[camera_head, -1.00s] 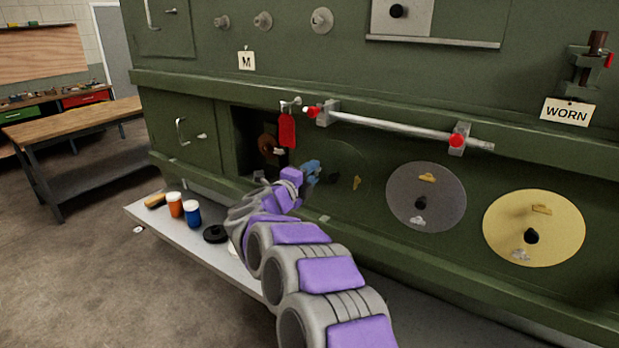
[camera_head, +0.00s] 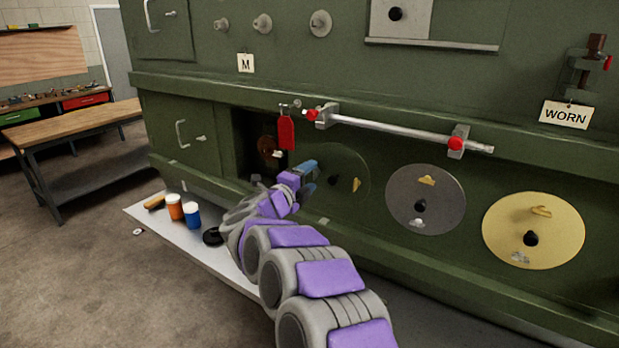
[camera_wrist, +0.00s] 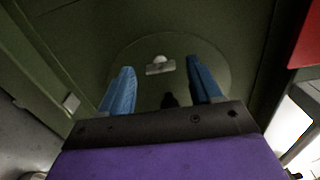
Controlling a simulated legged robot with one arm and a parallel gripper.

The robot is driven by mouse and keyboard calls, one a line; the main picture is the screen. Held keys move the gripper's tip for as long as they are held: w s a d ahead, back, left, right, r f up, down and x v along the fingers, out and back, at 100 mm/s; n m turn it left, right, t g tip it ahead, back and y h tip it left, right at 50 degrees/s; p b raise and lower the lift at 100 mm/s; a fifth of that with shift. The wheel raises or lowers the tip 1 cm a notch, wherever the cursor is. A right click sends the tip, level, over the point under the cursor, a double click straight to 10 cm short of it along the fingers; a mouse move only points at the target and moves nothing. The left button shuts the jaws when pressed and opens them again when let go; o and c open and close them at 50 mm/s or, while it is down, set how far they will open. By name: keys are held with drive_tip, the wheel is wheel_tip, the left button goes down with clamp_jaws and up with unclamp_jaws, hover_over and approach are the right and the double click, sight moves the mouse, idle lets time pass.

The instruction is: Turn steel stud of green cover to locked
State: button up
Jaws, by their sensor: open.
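The green cover (camera_head: 352,160) is a round disc set in the green fuselage wall, left of a grey and a yellow disc. It carries a dark knob (camera_head: 333,181) and a brass stud (camera_head: 356,185) at its right. My gripper (camera_head: 306,172) is at the cover's left side, and its blue fingers hide part of it. In the wrist view, the fingers are open and empty. The steel stud (camera_wrist: 160,66), a pale bar with a rounded top, shows between and beyond the fingertips. I cannot tell whether they touch it. The cover also shows there (camera_wrist: 218,75).
A red tag (camera_head: 286,133) hangs by an opening left of the cover. A silver rod (camera_head: 400,130) with red-ended clamps runs above. The grey disc (camera_head: 438,190) and yellow disc (camera_head: 560,215) are to the right. Bottles (camera_head: 192,214) stand on a low shelf.

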drive_tip(key=p+v, duration=0.2)
drive_tip(key=v, duration=1.4)
drive_tip(key=shift+s+a, duration=0.1)
drive_tip(key=shift+s, duration=0.05)
